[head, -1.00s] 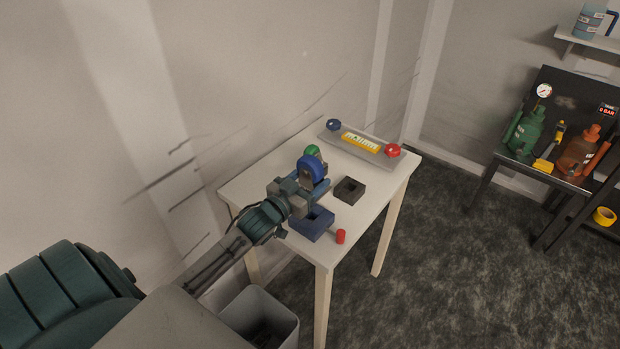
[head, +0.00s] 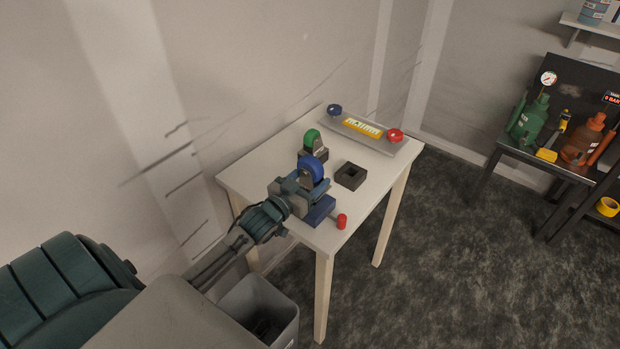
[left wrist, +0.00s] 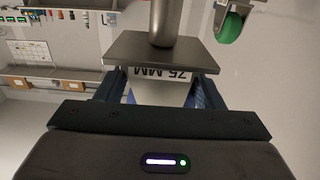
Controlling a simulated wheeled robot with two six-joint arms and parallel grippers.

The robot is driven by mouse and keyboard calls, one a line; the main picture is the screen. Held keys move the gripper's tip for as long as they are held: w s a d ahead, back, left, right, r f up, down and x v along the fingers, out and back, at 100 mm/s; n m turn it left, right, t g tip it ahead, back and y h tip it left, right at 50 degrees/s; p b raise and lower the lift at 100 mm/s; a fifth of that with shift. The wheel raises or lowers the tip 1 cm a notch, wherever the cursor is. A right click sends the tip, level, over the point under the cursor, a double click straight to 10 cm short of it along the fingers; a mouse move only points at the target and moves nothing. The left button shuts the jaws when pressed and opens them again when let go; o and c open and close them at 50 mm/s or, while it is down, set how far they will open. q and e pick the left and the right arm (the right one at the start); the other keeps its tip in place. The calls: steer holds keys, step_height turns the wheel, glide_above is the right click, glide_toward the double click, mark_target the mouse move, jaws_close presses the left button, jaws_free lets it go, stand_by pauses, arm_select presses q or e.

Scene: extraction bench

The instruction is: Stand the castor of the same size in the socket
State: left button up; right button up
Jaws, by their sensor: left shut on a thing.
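My left gripper (head: 300,190) is shut on a castor with a blue wheel (head: 313,168), wheel uppermost, over the table's near part. In the left wrist view the held castor's metal plate (left wrist: 160,50) shows, with a stem and an upside-down label reading 75 MM. A black block (head: 351,177) with a square hole stands to the right. A castor with a green wheel (head: 313,138) stands behind; it also shows in the left wrist view (left wrist: 230,28). My right gripper is not in view.
A red cylinder (head: 342,221) stands near the table's front edge. A grey tray (head: 378,143) at the back carries a yellow label, a blue knob and a red knob. A grey bin (head: 270,301) is on the floor. The table's (head: 268,165) left part is clear.

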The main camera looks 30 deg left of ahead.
arm_select(q)
steer(key=shift+r, duration=0.1)
stand_by(0.3)
stand_by(0.7)
steer(key=shift+p, duration=0.55)
stand_by(0.7)
steer(key=shift+f+b, duration=1.25)
steer(key=shift+f, duration=0.3)
steer(key=shift+f+b, duration=0.9)
steer(key=shift+f, duration=0.1)
steer(key=o, duration=1.3)
steer(key=shift+c, duration=0.2)
